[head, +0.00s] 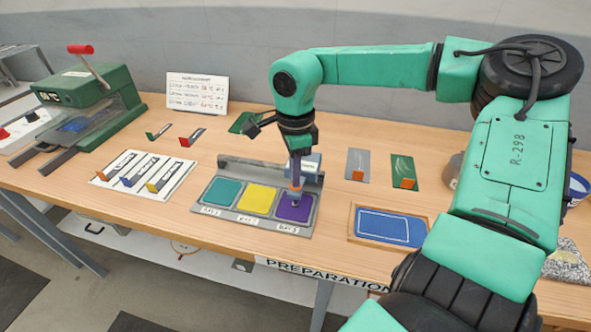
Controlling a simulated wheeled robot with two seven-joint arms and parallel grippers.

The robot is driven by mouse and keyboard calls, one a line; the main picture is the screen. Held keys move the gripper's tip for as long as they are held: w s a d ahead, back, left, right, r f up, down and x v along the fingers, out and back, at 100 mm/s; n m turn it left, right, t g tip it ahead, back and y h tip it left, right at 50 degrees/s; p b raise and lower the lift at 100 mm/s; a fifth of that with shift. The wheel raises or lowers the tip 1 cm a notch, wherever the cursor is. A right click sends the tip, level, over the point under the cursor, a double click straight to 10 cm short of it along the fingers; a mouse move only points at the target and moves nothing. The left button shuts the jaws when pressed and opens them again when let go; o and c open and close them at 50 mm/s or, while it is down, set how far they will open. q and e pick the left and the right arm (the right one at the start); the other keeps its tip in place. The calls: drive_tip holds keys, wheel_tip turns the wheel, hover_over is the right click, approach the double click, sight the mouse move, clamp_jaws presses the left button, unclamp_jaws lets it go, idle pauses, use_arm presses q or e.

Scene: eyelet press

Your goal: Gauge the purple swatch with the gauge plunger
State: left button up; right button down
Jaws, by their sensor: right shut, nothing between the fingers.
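The purple swatch (295,212) lies in the right-hand pocket of a grey tray (246,219), beside a yellow swatch (257,198) and a teal swatch (223,192). My right gripper (296,176) points straight down above the plunger, shut and empty. Its fingertips look very close to the plunger's top; I cannot tell whether they touch. The gripper hides part of the plunger and the fixture behind it. My left gripper is not in view.
A green press (90,105) with a red-tipped lever stands at the left. A white sheet with several coloured clips (147,174) lies left of the tray. A wooden frame with a blue panel (389,226) lies to the right. A chart card (197,92) stands behind.

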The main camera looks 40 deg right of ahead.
drive_tip(key=shift+r+p, duration=2.4)
drive_tip(key=shift+r, duration=1.05)
